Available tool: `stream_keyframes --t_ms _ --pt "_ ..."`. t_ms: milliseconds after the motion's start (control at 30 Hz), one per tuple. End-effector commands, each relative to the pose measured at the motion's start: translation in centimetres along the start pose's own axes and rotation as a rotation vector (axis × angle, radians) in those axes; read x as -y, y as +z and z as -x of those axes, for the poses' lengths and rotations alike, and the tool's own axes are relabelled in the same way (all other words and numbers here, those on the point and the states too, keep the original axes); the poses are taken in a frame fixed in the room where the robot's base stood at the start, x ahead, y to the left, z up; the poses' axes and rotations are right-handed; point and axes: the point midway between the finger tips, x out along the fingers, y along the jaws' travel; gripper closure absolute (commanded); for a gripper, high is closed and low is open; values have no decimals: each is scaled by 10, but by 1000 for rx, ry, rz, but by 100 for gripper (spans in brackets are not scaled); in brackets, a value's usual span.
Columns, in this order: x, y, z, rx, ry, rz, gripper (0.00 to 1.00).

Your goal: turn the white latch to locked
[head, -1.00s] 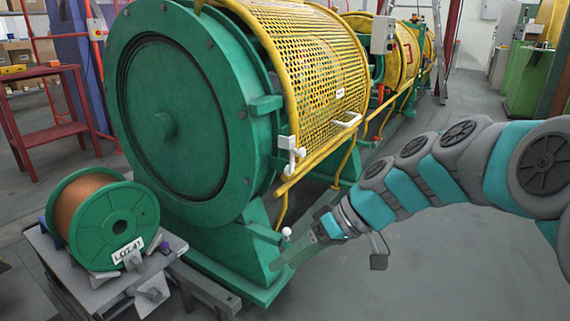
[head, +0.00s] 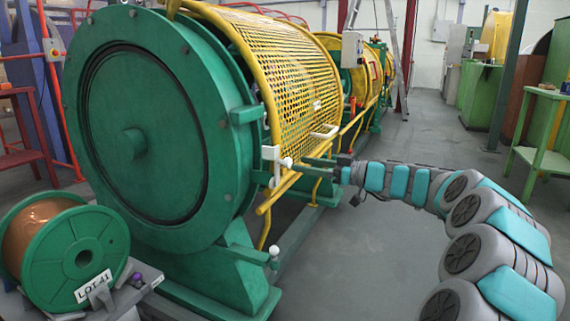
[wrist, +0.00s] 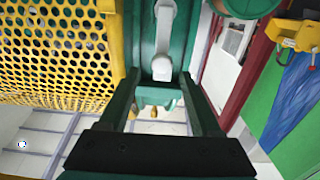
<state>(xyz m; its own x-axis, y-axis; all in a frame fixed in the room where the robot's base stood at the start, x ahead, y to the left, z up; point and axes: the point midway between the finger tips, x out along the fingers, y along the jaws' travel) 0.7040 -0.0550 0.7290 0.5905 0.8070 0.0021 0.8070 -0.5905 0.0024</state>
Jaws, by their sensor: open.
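The white latch (head: 277,160) is on the edge of the green machine frame, beside the yellow mesh guard (head: 290,55). A short lever hangs down from it. My gripper (head: 306,168) is just right of the latch, at about its height, with its fingers pointing at it. In the wrist view the latch (wrist: 163,62) appears between the two open fingers (wrist: 161,85), ahead of them. The fingers look apart from it, though I cannot tell the exact gap. Nothing is held.
A white handle (head: 325,132) sits on the guard above my gripper. A white ball knob (head: 274,251) stands on the green base below. A copper-coloured reel with green flanges (head: 75,252) is at the lower left. The grey floor (head: 365,260) at centre right is clear.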

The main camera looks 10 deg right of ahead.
Motion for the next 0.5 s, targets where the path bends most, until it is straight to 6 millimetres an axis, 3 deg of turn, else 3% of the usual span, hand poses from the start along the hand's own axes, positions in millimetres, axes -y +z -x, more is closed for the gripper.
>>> stream_keyframes --t_ms 233,500 --pt "1 2 -39 4 -4 -3 35" --pt "1 0 -56 1 -3 -2 35"
